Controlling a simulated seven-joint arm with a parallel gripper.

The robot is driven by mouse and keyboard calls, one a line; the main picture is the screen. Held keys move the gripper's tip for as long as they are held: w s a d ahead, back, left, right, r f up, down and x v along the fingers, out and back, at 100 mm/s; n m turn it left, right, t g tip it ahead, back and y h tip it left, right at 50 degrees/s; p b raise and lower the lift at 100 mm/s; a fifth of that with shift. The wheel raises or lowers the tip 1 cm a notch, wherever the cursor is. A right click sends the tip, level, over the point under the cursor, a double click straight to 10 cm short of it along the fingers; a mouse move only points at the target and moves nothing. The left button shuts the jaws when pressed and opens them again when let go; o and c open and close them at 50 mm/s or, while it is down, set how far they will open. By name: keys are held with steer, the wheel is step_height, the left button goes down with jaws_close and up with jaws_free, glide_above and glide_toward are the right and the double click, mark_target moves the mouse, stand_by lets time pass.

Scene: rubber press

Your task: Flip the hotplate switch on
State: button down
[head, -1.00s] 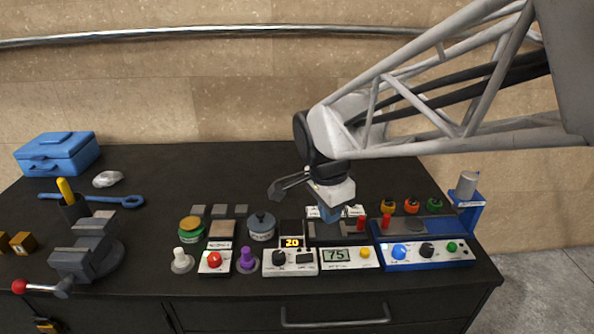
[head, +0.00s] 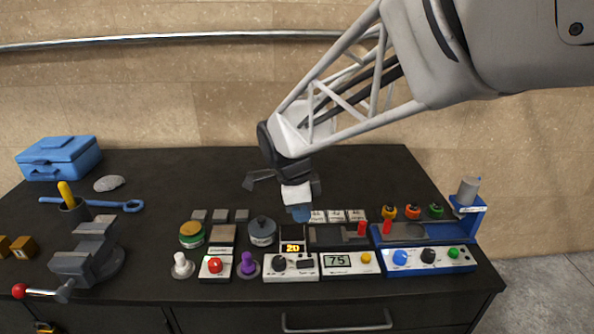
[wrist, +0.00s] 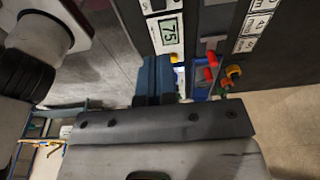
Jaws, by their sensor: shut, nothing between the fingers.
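A white control box with a lit yellow "20" display (head: 292,247) stands in the front row; it appears to be the hotplate. It has a dark knob (head: 279,263) at left and a dark rocker-like switch (head: 306,263) at right. The switch's position is too small to tell. My gripper (head: 301,214) is above and behind this box, pointing down, shut and empty. Its blue fingertips also show together in the wrist view (wrist: 155,82). They appear apart from the box.
A box reading "75" (head: 337,261) stands right of it, then a blue console (head: 428,262). A purple knob (head: 248,262) and a red-button box (head: 216,266) are to the left. A grey lidded pot (head: 262,231) stands close behind. The bench's back (head: 190,172) is clear.

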mark_target(312, 262)
steer(key=f, duration=0.4)
steer(key=d+f, duration=0.1)
steer(key=f, duration=0.4)
steer(key=d+f, duration=0.1)
steer(key=f, duration=0.3)
steer(key=shift+d+f, duration=0.1)
steer(key=shift+f, duration=0.3)
steer(key=shift+f, duration=0.1)
